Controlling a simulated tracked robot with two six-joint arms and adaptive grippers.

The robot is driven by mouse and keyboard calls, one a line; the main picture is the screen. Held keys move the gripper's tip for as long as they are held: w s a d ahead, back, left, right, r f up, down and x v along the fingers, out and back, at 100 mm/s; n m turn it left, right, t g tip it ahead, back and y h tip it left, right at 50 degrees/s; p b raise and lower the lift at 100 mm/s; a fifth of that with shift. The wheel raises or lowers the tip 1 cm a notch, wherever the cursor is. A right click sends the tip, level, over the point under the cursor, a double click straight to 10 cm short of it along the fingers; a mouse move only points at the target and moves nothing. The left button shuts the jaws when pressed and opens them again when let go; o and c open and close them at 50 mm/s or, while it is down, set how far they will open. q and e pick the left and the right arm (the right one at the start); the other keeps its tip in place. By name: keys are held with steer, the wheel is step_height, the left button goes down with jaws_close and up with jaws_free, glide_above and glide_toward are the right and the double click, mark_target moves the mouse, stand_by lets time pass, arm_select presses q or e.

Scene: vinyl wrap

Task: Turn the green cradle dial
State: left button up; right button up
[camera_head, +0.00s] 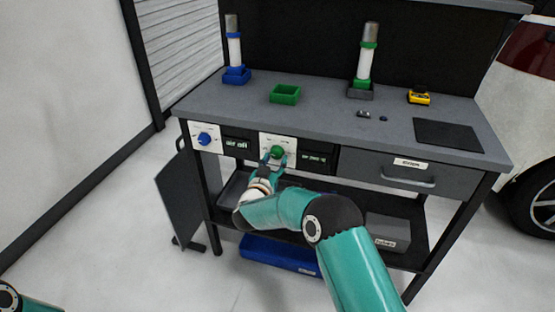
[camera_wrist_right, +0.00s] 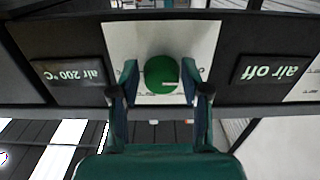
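The green dial (camera_head: 277,152) sits on a white plate on the front of the workbench. It also shows in the right wrist view (camera_wrist_right: 161,75) as a round green knob with a small pale mark near its edge. My right gripper (camera_head: 276,160) is at the dial, with one finger on each side of it. In the right wrist view my right gripper (camera_wrist_right: 160,82) has its fingers apart around the dial; small gaps seem to show, and I cannot tell whether they touch it. The green cradle (camera_head: 285,93) is an empty-looking green tray on the benchtop. My left gripper is not in view.
A blue dial (camera_head: 204,138) is on the left, by a display reading "air off" (camera_head: 237,143). Another display (camera_head: 315,158) is right of the green dial. A drawer (camera_head: 410,172) is further right. Two white tubes stand in blue (camera_head: 236,75) and grey (camera_head: 360,91) holders.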

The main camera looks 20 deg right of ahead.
steer(key=shift+o, duration=1.1)
steer(key=shift+w, duration=0.1)
steer(key=shift+r, duration=0.25)
steer(key=shift+s+a, duration=0.2)
steer(key=v, duration=1.1)
steer(key=shift+s, duration=0.25)
steer(key=shift+f, duration=0.1)
